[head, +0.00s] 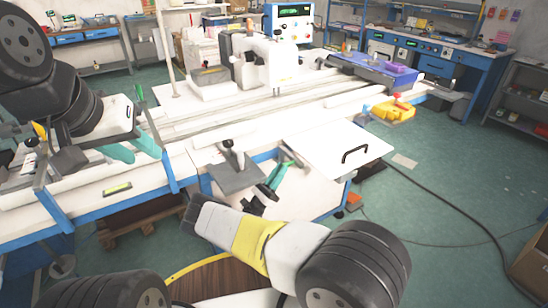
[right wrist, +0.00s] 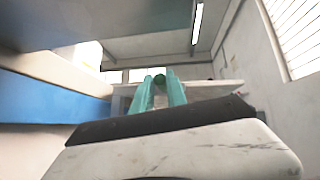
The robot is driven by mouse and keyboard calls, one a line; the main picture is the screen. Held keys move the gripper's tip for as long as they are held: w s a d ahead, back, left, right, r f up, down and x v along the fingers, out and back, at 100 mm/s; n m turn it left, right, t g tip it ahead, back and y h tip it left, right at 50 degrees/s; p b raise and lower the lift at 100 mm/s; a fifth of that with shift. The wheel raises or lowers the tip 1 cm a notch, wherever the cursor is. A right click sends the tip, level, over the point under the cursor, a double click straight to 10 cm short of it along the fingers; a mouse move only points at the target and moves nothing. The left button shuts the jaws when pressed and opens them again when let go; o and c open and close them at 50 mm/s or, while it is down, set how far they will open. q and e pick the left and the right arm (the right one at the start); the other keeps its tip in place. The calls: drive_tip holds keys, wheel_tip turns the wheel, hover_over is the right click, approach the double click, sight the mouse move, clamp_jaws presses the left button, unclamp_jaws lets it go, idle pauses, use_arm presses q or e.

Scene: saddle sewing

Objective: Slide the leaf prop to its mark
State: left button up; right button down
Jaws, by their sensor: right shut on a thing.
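The white leaf (head: 325,143) with a black handle lies level at the front of the bench, right of centre. My right gripper (head: 282,170) is low beside the leaf's left edge, under the bench edge. In the right wrist view its teal fingers (right wrist: 160,90) are close together on a small dark round piece (right wrist: 160,76), seemingly the knob of the leaf prop. The rest of the prop and its mark are hidden or cannot be made out. My left gripper (head: 136,151) is over the left part of the bench, its teal fingers apart and empty.
A white sewing machine (head: 268,62) stands at the back of the bench. A grey plate (head: 236,178) juts out left of my right gripper. A black cable (head: 450,204) runs over the open floor at right.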

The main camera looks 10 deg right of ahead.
drive_tip(key=shift+s+a, duration=0.1)
drive_tip(key=shift+a, duration=0.15)
drive_tip(key=c, duration=1.3)
unclamp_jaws()
drive_tip(key=shift+c, duration=0.2)
drive_tip(key=v, duration=0.7)
drive_tip(key=shift+a+f, duration=0.25)
drive_tip(key=shift+f, duration=0.1)
drive_tip(key=shift+s+a, duration=0.1)
drive_tip(key=shift+s, duration=0.05)
